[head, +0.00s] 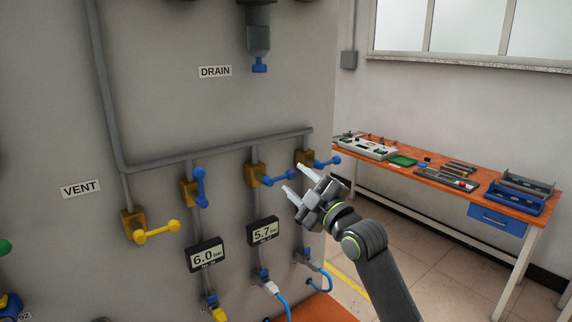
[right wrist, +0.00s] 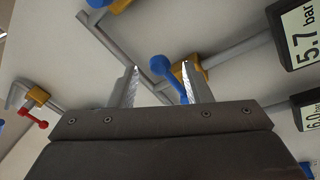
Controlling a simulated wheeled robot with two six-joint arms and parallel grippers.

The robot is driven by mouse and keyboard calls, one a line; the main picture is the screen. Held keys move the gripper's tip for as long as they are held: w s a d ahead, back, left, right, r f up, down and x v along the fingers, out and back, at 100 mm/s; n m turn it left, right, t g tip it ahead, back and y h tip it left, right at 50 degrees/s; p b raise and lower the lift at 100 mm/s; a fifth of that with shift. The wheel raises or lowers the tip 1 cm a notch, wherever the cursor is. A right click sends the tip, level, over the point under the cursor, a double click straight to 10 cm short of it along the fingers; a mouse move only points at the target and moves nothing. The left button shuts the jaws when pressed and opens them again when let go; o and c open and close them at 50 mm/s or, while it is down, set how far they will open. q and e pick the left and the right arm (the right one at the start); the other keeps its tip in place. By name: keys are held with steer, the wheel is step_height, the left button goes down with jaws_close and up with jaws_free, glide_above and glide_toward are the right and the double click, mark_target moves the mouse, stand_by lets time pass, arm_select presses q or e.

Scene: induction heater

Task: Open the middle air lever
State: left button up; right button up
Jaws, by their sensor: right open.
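The middle air lever (head: 278,180) is blue with a round knob and points right from its brass valve, crosswise to its vertical pipe. My right gripper (head: 294,178) is open, its fingertips close to the knob end. In the right wrist view, the middle lever (right wrist: 168,74) shows between the fingers of my right gripper (right wrist: 162,78), its knob nearer the middle of the gap; I cannot tell how deep it sits. The left blue lever (head: 200,185) stands upright along its pipe. The right blue lever (head: 325,162) points right. My left gripper is not in view.
A yellow lever (head: 158,231) sits by the VENT label. Gauges reading 6.0 bar (head: 206,255) and 5.7 bar (head: 263,232) hang below the valves. A red lever (right wrist: 34,118) shows in the right wrist view. An orange workbench (head: 440,180) stands back right.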

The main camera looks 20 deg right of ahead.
mark_target(294, 178)
steer(key=shift+p+x, duration=0.7)
steer(key=shift+x, duration=1.9)
jaws_close()
